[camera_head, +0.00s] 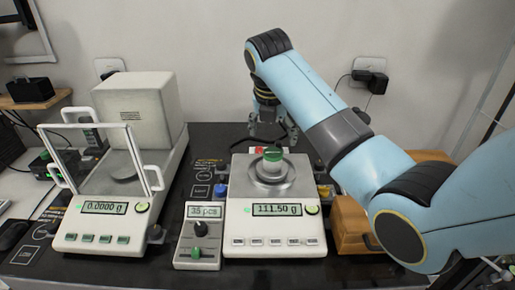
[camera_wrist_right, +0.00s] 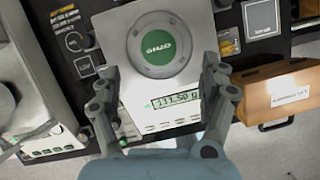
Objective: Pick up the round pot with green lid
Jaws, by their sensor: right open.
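The round pot with the green lid (camera_head: 273,164) stands upright on the steel pan (camera_head: 290,185) of the right balance. In the right wrist view the green lid (camera_wrist_right: 158,44) shows from above, with white lettering, in the middle of the pan. My right gripper (camera_head: 272,138) is above and behind the pot, pointing down, open and empty. In the wrist view its two fingers (camera_wrist_right: 158,75) are spread wide on the near side of the pot and do not touch it. My left gripper is out of view.
The right balance (camera_head: 275,223) reads 111.50 g. A counter box (camera_head: 199,243) reading 35 pcs stands beside it. On the left is a balance with an open glass shield (camera_head: 97,155), reading 0.0000 g. A wooden box (camera_head: 350,222) stands right of the right balance. A wall is behind.

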